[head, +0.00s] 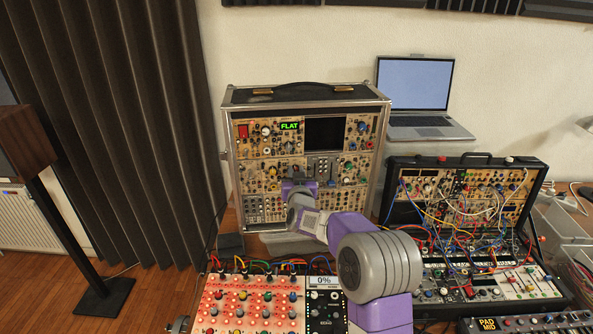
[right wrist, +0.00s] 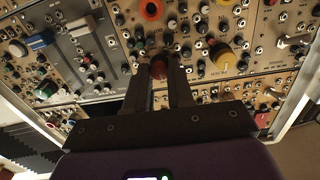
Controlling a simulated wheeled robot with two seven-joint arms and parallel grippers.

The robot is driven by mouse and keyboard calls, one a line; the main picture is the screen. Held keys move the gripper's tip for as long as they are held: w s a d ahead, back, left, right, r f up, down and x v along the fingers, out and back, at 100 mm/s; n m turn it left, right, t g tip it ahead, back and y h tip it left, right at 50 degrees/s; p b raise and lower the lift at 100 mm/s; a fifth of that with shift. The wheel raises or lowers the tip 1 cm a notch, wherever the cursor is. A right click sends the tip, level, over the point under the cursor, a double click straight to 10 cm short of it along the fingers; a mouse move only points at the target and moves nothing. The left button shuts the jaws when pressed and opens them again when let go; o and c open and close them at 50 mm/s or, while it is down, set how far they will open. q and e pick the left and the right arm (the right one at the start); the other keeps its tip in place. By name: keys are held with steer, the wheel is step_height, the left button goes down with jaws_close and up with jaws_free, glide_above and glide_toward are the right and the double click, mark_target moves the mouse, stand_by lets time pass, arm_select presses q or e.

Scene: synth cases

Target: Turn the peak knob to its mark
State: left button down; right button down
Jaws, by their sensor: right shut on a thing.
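My right gripper (head: 297,186) reaches the front panel of the upright synth case (head: 228,140) in the head view. In the right wrist view its two fingers (right wrist: 158,72) are shut on a small red-brown knob (right wrist: 158,66), one finger on each side. I cannot read this knob's label, and its pointer and mark are hidden or too small to make out. A green display (head: 289,126) on the case reads "FLAT". My left gripper is not in view.
A patched synth case (head: 480,161) stands at right, a laptop (head: 415,85) behind. A red-lit panel (head: 245,305) with cables is in front; a display there (head: 323,281) reads "0%".

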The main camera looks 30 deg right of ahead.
steer(key=n+p, duration=0.2)
steer(key=n, duration=0.4)
steer(key=shift+a, duration=0.1)
steer(key=n, duration=1.2)
steer(key=n+p, duration=0.1)
steer(key=n, duration=0.6)
steer(key=shift+f+t, duration=0.25)
steer(key=shift+t, duration=0.05)
steer(key=c, duration=1)
jaws_free()
steer(key=shift+s, duration=0.1)
